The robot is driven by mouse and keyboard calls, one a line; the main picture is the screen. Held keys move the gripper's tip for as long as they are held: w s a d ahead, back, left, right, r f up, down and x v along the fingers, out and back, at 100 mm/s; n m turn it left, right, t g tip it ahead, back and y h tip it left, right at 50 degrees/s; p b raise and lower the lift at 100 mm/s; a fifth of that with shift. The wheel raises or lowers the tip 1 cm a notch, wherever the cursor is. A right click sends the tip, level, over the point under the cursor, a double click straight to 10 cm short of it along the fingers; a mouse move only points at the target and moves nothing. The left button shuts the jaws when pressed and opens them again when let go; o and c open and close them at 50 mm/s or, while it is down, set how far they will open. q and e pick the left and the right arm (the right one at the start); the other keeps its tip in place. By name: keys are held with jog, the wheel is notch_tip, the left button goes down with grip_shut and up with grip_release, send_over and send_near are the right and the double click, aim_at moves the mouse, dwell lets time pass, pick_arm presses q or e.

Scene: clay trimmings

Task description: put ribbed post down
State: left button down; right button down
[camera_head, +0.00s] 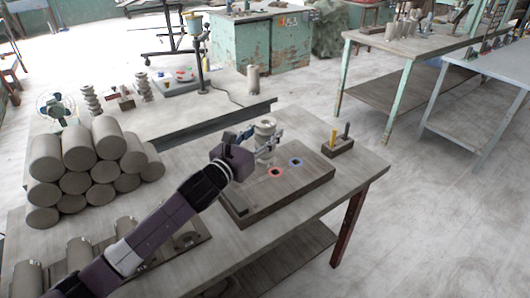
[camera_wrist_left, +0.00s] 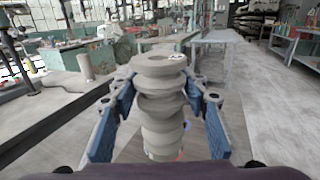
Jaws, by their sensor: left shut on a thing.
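The ribbed post (camera_head: 265,128) is a grey-beige clay piece with bulging rings, standing upright in the head view. My left gripper (camera_head: 262,142) is shut on it, with fingers on both sides. In the left wrist view the post (camera_wrist_left: 160,100) fills the space between the blue finger pads. Below and around it is a dark wooden board (camera_head: 262,210). The board bears a red-ringed square hole (camera_head: 276,172) and a blue-ringed one (camera_head: 295,162). The post is behind these rings; I cannot tell whether its foot touches the board. My right gripper is not in view.
Other ribbed posts (camera_head: 90,98) and a lone cylinder (camera_head: 253,78) stand farther back.

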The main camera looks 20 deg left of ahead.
pick_arm(q)
notch_tip(320, 180, down, 6)
jog(key=shift+r, duration=0.2)
jog(key=shift+f, duration=0.15)
jog(key=shift+f, duration=0.15)
jog(key=c, duration=1.1)
grip_release()
jog(key=shift+f, duration=0.1)
jog(key=shift+c, duration=0.2)
